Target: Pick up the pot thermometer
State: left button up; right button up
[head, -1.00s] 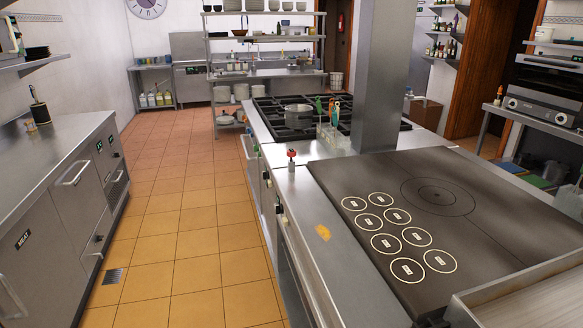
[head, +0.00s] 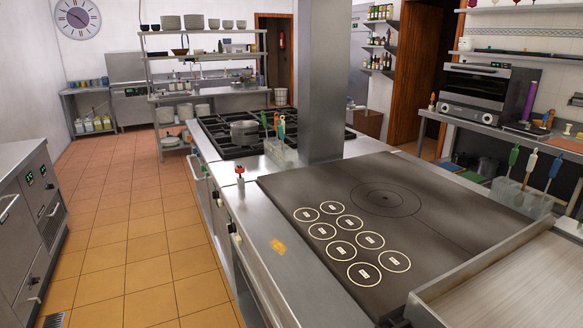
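A small upright item with a red top (head: 240,172) stands on the steel counter edge, left of the dark cooktop. It may be the pot thermometer, but it is too small to tell for sure. A metal pot (head: 244,133) sits on the black gas burners behind it. Neither of my grippers shows in the head view.
The dark cooktop (head: 440,222) carries several ringed discs. A clear holder with colored-handle utensils (head: 281,152) stands near the steel column (head: 325,80). Another utensil holder (head: 520,196) is at right. Tiled floor (head: 130,210) at left is clear.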

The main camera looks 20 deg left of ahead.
aim_at(239, 169)
jog(key=i+j+z, duration=0.15)
jog(key=j, duration=0.25)
jog(key=i+j+z, duration=0.2)
jog(key=j, duration=0.2)
jog(key=i+j+z, duration=0.15)
jog(key=j, duration=0.3)
jog(key=j+z, duration=0.2)
jog(key=j, duration=0.2)
jog(key=i+j+z, duration=0.15)
jog(key=j, duration=0.35)
jog(key=k, duration=0.05)
